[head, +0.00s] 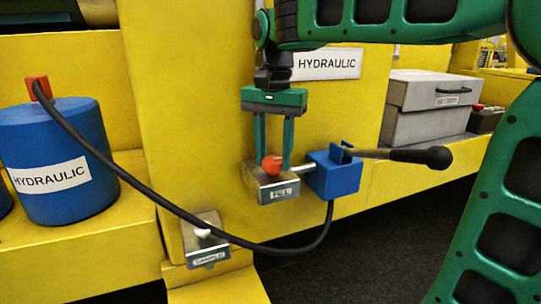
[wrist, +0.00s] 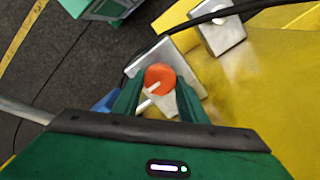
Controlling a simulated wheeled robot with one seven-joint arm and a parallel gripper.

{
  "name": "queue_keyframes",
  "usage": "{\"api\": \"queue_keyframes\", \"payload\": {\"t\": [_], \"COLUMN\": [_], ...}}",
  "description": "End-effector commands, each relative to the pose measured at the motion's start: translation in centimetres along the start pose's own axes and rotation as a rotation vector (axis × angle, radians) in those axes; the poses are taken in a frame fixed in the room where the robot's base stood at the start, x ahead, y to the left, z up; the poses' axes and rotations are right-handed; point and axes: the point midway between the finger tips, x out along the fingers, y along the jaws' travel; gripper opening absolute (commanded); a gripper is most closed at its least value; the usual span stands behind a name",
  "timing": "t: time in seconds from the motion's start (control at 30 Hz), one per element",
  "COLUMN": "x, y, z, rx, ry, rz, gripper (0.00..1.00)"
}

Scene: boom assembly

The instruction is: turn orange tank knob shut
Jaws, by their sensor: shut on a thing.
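The orange knob (head: 271,165) sits on a small grey metal block (head: 277,189) with a label, on the yellow structure. In the wrist view the orange knob (wrist: 160,78) shows between the fingertips, with a thin light pointer or rod by its lower left side. My gripper (head: 272,160) comes down from above, its two green fingers on either side of the knob. In the wrist view my gripper (wrist: 158,92) is shut on the knob. The exact finger contact is partly hidden.
A blue box (head: 335,173) with a black lever (head: 420,156) stands just right of the block. A black hose (head: 130,178) runs from it to the blue hydraulic tank (head: 55,160). Another grey plate with a white knob (head: 203,236) lies lower left. Grey cases (head: 425,100) stand right.

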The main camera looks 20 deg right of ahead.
Motion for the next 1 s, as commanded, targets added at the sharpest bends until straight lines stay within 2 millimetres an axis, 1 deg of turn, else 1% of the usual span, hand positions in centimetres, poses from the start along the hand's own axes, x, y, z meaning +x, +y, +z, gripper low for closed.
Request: {"api": "queue_keyframes", "payload": {"t": [0.2,0.23,0.3,0.57,0.67,0.77,1.0], "x": [-0.2,-0.2,-0.1,-0.1,-0.4,-1.3,-5.2], "y": [-0.2,-0.2,-0.2,-0.1,-0.1,-0.2,-0.2], "z": [0.0,0.0,0.0,0.0,0.0,0.0,-0.1], "rx": [-0.004,-0.004,-0.004,-0.003,-0.004,-0.005,-0.001], "ry": [0.005,0.005,0.004,0.002,0.002,0.003,0.003], "rz": [-0.007,-0.007,-0.006,-0.003,-0.003,-0.003,-0.004], "gripper": [0.16,0.43,0.57,0.57,0.57,0.57,0.57]}}
